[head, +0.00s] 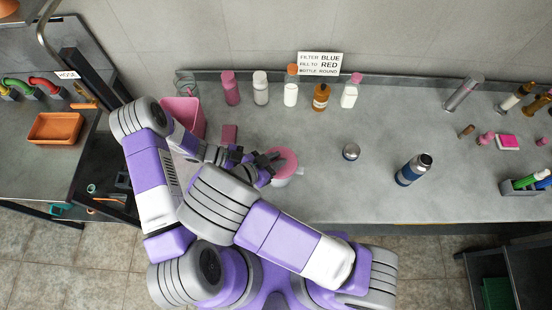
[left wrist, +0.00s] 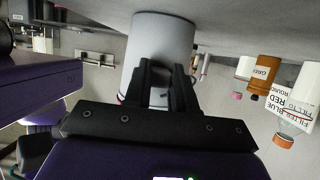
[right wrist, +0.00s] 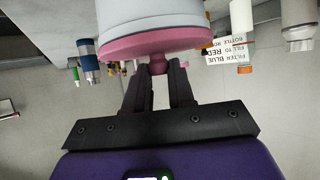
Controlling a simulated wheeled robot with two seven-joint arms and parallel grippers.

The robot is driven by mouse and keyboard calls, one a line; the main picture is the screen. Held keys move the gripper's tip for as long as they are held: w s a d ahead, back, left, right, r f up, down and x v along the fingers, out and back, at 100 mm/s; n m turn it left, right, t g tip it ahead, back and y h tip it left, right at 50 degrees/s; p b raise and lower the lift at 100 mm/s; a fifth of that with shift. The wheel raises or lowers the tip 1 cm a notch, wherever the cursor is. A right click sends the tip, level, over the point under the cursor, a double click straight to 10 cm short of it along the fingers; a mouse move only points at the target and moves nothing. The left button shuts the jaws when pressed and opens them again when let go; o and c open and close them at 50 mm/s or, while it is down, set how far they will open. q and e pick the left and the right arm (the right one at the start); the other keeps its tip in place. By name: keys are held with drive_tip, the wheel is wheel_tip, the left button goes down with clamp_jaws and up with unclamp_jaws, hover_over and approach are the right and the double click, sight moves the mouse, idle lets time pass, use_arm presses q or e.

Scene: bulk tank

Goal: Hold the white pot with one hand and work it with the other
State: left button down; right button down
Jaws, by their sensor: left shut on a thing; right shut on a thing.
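The white pot (head: 279,181) with its pink lid (head: 284,160) stands on the grey counter near the front edge, partly hidden by my grippers. My left gripper (left wrist: 166,82) is shut at the side of the pot, whose white wall fills the space beyond the fingers in the left wrist view (left wrist: 163,40). The exact part between its fingers is hidden. My right gripper (right wrist: 159,80) is shut on the pink knob (right wrist: 157,66) of the lid. In the right wrist view the lid (right wrist: 150,46) sits against the pot body (right wrist: 150,12).
Several bottles, including a brown one (head: 321,97), line the back. A small silver-topped item (head: 351,152) and blue bottle (head: 413,170) stand right, with clear counter between.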

drive_tip(key=shift+c, duration=2)
unclamp_jaws()
drive_tip(key=shift+r, duration=0.1)
drive_tip(key=shift+r, duration=3.4)
drive_tip(key=shift+c, duration=0.4)
clamp_jaws()
drive_tip(key=shift+f, duration=0.25)
